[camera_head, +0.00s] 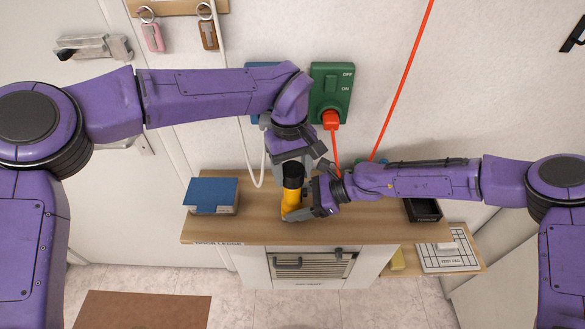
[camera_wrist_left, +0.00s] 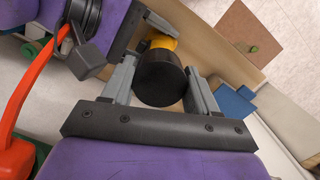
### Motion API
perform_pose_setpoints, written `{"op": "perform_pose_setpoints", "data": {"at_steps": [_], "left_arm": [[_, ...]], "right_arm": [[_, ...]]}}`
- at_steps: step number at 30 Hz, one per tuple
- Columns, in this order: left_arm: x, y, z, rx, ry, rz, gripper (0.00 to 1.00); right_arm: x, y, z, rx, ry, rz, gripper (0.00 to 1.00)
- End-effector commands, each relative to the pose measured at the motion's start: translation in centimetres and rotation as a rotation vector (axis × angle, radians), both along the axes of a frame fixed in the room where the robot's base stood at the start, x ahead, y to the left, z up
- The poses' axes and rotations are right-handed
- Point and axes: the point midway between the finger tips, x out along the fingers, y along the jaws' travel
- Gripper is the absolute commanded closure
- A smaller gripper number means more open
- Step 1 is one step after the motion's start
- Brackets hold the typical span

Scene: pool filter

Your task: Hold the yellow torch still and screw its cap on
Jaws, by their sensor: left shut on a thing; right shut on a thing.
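My left gripper (camera_head: 293,165) comes down from above and is shut on the cap. In the left wrist view the black cap (camera_wrist_left: 160,80) lies between the two fingers, with a bit of the yellow torch (camera_wrist_left: 160,42) behind it. My right gripper (camera_head: 299,207) comes from the right, low down, and is shut on the yellow body, partly hiding it.
A blue book-like box (camera_head: 213,193) lies on the worktop (camera_head: 235,229) at the left. A dark tray (camera_head: 423,210) is at the right. A green switch box (camera_head: 331,90) with a red plug (camera_head: 331,120) and hanging cable is on the wall behind the arms.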

Motion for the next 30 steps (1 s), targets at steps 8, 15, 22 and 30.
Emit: {"op": "perform_pose_setpoints", "data": {"at_steps": [8,15,22,30], "left_arm": [[0.0,0.0,-0.6,0.000,0.000,0.000,0.69],[0.0,0.0,-1.2,0.000,0.001,-0.001,0.69],[0.0,0.0,-1.7,0.000,0.001,-0.001,0.69],[0.0,0.0,-1.7,-0.001,0.000,-0.001,0.11]], "right_arm": [[0.0,0.0,0.0,0.000,0.000,0.000,0.71],[0.0,0.0,0.0,0.000,0.000,0.000,0.71],[0.0,0.0,0.0,0.000,0.000,0.000,0.71],[0.0,0.0,0.0,0.001,0.000,0.001,0.71]]}}
